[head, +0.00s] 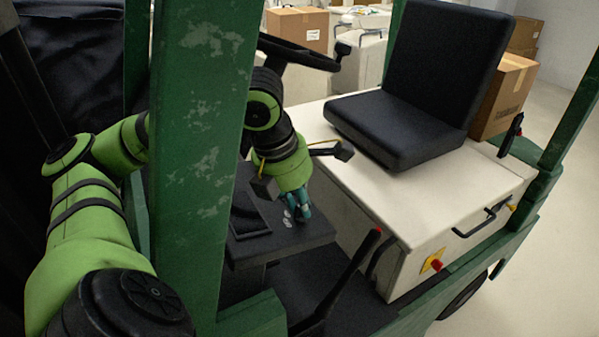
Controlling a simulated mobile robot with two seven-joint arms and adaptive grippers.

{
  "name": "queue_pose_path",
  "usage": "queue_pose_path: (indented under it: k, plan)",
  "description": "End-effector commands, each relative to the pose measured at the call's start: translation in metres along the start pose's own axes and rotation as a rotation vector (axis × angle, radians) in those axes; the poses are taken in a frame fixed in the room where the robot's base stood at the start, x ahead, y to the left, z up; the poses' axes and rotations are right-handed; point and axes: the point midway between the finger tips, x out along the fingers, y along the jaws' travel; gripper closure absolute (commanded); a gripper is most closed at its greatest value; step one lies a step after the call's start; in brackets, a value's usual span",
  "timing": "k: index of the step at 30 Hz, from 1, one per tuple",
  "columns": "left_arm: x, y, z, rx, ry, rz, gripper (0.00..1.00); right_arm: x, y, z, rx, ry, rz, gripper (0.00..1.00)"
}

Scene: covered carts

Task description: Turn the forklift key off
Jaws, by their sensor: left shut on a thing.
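My left arm (88,225) comes in from the left, passes behind the green post and reaches into the forklift cab. My left gripper (298,212) points down at the dark console (285,238), with its fingertips at the console's top surface. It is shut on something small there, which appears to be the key. The fingers hide the key, so I cannot tell which way it is turned. Small silvery round shapes show beside the fingertips. My right gripper is not in view.
A green post (195,150) stands close in front of the console. The steering wheel (300,52) is behind my wrist. A red-tipped lever (355,265) stands to the right. The black seat (425,90) rests on the white body (395,205). Cardboard boxes (297,27) stand behind.

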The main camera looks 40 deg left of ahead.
Motion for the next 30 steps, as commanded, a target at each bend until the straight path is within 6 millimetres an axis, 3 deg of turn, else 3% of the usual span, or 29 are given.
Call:
queue_pose_path:
  k: [3, 4, 6, 23, 30]
  plan:
    - [0.0005, 0.0, -0.0006, -0.001, 0.003, -0.001, 1.0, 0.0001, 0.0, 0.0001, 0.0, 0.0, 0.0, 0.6]
    - [0.0005, 0.0, -0.0006, -0.001, 0.003, -0.001, 0.82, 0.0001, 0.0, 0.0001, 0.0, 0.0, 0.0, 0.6]
    - [0.0005, -0.0001, -0.0005, -0.001, 0.003, -0.001, 0.61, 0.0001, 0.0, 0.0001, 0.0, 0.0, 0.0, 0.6]
    - [0.0002, 0.0002, -0.0001, 0.005, 0.0, -0.003, 0.61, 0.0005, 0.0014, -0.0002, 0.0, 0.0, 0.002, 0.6]
    - [0.0022, 0.0017, -0.0001, 0.11, 0.001, -0.063, 0.61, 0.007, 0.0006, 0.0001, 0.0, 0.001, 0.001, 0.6]
